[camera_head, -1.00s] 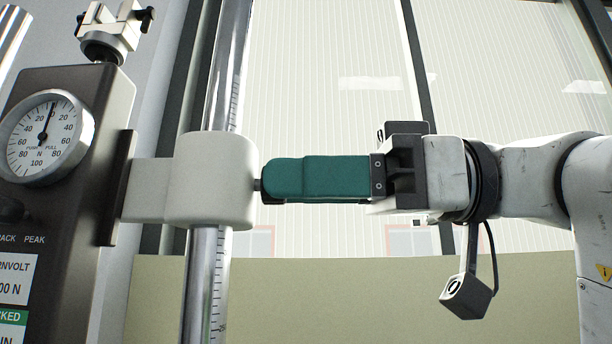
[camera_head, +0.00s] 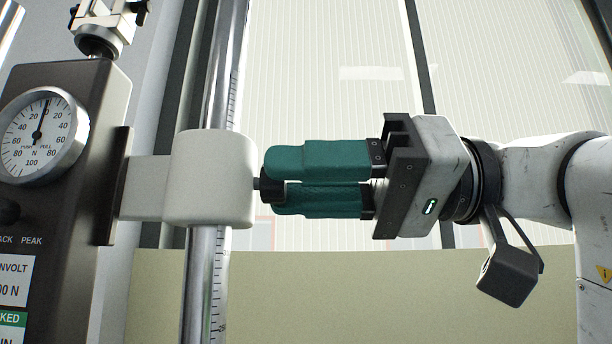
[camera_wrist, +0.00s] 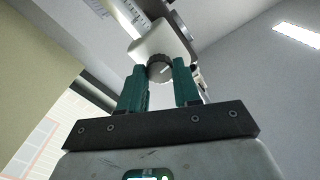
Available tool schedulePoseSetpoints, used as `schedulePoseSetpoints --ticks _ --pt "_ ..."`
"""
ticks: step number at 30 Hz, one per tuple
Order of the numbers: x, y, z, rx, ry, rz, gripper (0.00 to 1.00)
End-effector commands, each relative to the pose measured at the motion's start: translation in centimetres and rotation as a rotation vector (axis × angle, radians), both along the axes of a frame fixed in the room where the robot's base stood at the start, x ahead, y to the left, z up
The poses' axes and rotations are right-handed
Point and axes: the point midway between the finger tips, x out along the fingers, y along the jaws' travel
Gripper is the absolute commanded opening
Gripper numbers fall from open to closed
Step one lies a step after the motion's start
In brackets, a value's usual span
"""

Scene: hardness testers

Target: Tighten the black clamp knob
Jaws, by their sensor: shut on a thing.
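The black clamp knob (camera_head: 271,190) sticks out of the right side of the pale clamp block (camera_head: 212,180), which sits around the upright steel column. My gripper (camera_head: 274,182) comes in from the right, with one green finger above the knob and one below. The fingertips are shut on the knob and partly hide it. In the wrist view, the round ribbed knob (camera_wrist: 160,68), with a white line on its face, sits between the two green fingertips of my gripper (camera_wrist: 161,70). The clamp block (camera_wrist: 158,42) shows behind it.
A dark force gauge (camera_head: 75,130) with a round dial (camera_head: 40,135) hangs left of the clamp block. The steel column (camera_head: 205,280) carries a scale. A small grip fixture (camera_head: 105,25) sits on top of the gauge. Space below my gripper is clear.

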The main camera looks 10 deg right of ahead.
Motion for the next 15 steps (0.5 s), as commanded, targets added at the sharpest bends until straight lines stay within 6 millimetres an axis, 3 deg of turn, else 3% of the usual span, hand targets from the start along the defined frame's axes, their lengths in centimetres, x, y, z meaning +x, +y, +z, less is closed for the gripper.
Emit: schedulePoseSetpoints --ticks 13,14,15 --pt "0.09 -0.07 0.09 0.005 0.008 -0.003 0.02" --pt "0.09 -0.07 0.09 0.005 0.008 -0.003 0.35" --pt "0.09 -0.06 0.08 0.005 0.007 -0.003 0.39"
